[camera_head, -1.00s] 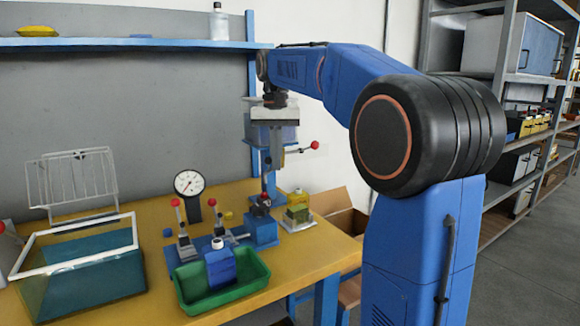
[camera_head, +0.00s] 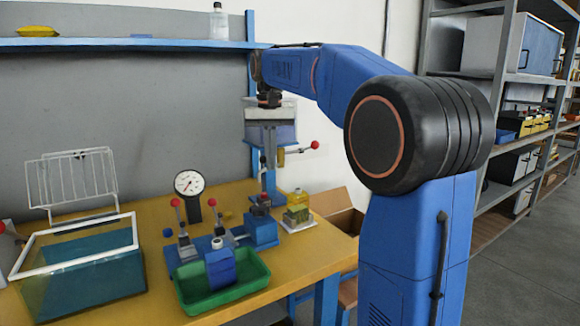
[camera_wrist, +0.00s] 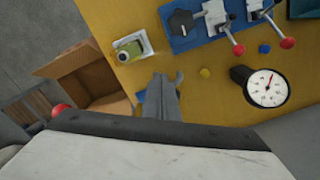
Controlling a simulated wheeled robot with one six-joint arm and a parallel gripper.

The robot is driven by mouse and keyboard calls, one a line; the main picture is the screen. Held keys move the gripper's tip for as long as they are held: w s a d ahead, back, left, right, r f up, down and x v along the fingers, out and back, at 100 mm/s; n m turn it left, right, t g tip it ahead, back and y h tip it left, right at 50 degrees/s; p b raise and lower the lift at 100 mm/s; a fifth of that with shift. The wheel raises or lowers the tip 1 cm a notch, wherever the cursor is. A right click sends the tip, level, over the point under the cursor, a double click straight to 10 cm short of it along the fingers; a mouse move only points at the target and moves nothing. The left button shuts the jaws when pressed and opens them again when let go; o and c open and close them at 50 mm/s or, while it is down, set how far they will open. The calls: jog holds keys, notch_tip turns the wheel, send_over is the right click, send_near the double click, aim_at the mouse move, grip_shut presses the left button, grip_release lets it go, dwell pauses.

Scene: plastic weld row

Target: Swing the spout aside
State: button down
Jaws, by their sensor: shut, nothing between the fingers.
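My gripper (camera_head: 269,166) is shut and empty, pointing down above the back right of the yellow bench. Its fingers also show in the wrist view (camera_wrist: 168,80), over the bench edge. I cannot pick out a spout with certainty. Just behind my gripper stands a blue post machine with a red-knobbed lever (camera_head: 314,145) sticking out to the right; my gripper hides much of it. A red knob (camera_wrist: 60,109) shows at the left in the wrist view. A blue fixture with a dark knob (camera_head: 261,228) stands below. I cannot tell whether the gripper touches anything.
A dial gauge (camera_head: 189,183), red-knobbed clamps (camera_head: 186,245), a green tray (camera_head: 222,287) and a teal tank (camera_head: 78,268) occupy the bench. A yellow-green part (camera_head: 298,204) sits on a white plate. An open cardboard box (camera_head: 340,208) is right of the bench.

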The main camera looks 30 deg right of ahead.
jog(key=shift+w+a, duration=0.3)
jog(key=shift+w, duration=0.2)
dwell(0.5)
jog(key=shift+w+a, duration=0.15)
dwell(0.4)
notch_tip(320, 180, up, 7)
jog(key=s, duration=0.1)
jog(key=shift+s, duration=0.2)
dwell(0.8)
